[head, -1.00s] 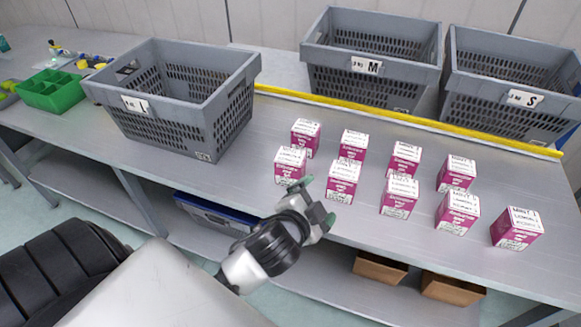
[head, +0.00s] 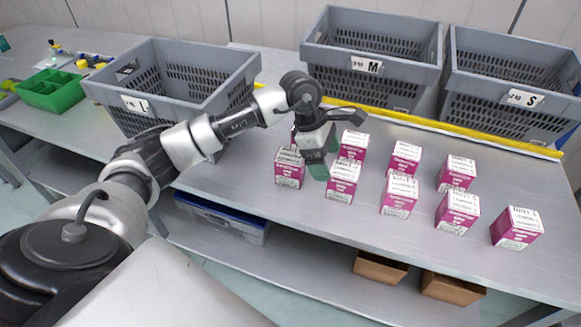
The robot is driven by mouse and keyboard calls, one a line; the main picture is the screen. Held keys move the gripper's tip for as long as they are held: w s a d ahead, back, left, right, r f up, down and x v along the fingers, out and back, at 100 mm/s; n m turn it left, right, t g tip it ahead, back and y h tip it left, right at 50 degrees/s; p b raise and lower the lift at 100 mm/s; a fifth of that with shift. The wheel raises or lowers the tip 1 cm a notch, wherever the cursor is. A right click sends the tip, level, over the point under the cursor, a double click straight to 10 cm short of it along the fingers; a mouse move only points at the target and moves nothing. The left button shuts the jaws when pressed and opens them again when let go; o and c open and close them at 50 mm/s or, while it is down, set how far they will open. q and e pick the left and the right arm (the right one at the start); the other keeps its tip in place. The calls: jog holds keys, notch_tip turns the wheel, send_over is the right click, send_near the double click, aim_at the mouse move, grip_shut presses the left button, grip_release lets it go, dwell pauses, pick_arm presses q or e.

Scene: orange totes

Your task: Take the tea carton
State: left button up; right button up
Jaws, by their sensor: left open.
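Several pink and white tea cartons stand upright in two loose rows on the grey metal table. The front-left carton (head: 288,170) is just left of my left gripper (head: 322,163). Another carton (head: 342,183) stands just right of and below the gripper, and one (head: 353,146) stands behind it. A back-left carton is mostly hidden behind the gripper. My left gripper is open, pointing down, with green fingertips over the left end of the rows; I cannot tell if it touches a carton. A lone carton (head: 517,228) stands at the far right. My right gripper does not show.
Grey crates labelled L (head: 140,107), M (head: 370,65) and S (head: 520,98) stand behind the cartons and at the left. A yellow strip (head: 450,132) runs in front of M and S. A green divided bin (head: 50,90) sits far left. Brown boxes (head: 380,267) are on the lower shelf.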

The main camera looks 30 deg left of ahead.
aim_at(290, 154)
pick_arm(q)
jog(key=a+y, duration=0.1)
jog(key=a, duration=0.2)
jog(key=a+r+y, duration=0.1)
jog(key=a, duration=0.2)
jog(key=a+r+g+y, duration=0.1)
jog(key=a+y, duration=0.1)
jog(key=a, duration=0.1)
jog(key=shift+w+r, duration=0.1)
jog(key=f, duration=0.3)
jog(key=f+p, duration=0.1)
jog(key=shift+a+f, duration=0.2)
jog(key=shift+a, duration=0.15)
notch_tip(290, 154, down, 6)
jog(key=shift+d+r+p, duration=0.15)
jog(key=shift+r+p, duration=0.1)
jog(key=shift+p, duration=0.65)
jog(key=shift+f, duration=0.3)
jog(key=c, duration=1.1)
